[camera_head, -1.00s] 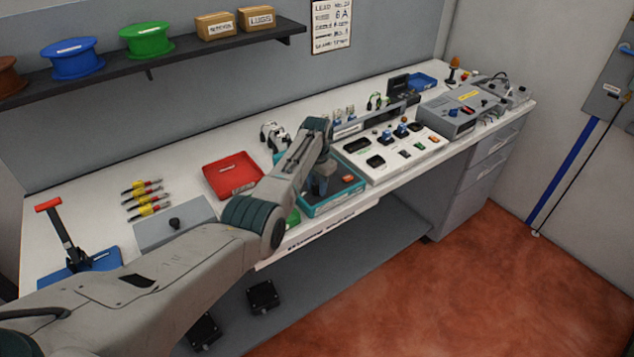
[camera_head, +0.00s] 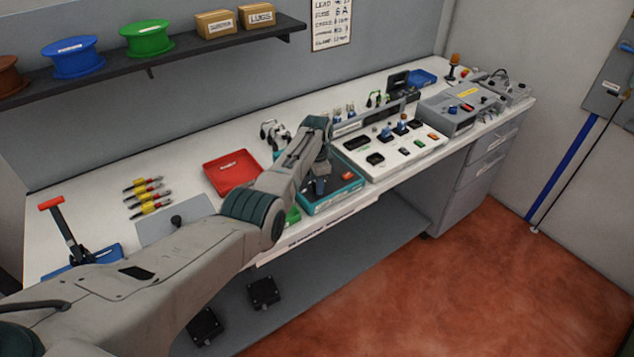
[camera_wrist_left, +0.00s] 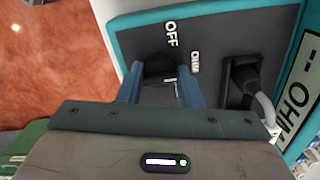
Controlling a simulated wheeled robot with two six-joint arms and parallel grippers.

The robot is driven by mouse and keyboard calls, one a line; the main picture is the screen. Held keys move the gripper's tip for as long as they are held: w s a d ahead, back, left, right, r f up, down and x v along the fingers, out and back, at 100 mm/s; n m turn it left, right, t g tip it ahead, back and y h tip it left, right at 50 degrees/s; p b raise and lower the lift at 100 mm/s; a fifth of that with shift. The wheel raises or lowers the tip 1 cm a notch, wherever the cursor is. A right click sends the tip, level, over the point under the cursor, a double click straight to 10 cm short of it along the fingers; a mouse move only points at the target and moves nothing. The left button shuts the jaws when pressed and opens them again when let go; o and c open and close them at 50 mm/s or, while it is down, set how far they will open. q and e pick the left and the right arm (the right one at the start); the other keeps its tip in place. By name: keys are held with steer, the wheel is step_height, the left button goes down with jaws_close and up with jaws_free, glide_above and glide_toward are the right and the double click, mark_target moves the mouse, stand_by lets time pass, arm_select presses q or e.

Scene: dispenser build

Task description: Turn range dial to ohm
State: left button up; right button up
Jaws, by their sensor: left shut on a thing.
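The meter is a dark-faced box with a teal rim (camera_head: 338,202), near the bench's front edge. In the left wrist view its teal edge (camera_wrist_left: 215,14) and dark face show close up. The range dial (camera_wrist_left: 160,64) is a dark round knob beside the printed words OFF and a smaller label that I cannot read surely. My left gripper (camera_wrist_left: 158,74) is shut on the dial, with a blue finger on each side of it. The gripper (camera_head: 319,186) also shows over the meter in the head view. The dial's pointer is mostly hidden. My right gripper is not in view.
A dark plug with a grey cable (camera_wrist_left: 245,80) sits beside the dial, near a pale display reading OHM (camera_wrist_left: 297,95). A white panel with switches (camera_head: 408,155) stands right of the meter. A red tray (camera_head: 232,172) lies left of it.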

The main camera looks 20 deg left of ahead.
arm_select(q)
steer(key=shift+w+r, duration=0.1)
steer(key=shift+r, duration=0.05)
steer(key=o, duration=1)
steer(key=shift+c, duration=0.2)
step_height(320, 180, up, 9)
steer(key=shift+r+b, duration=0.1)
steer(key=shift+b, duration=1.15)
steer(key=shift+r, duration=0.75)
steer(key=shift+f, duration=0.1)
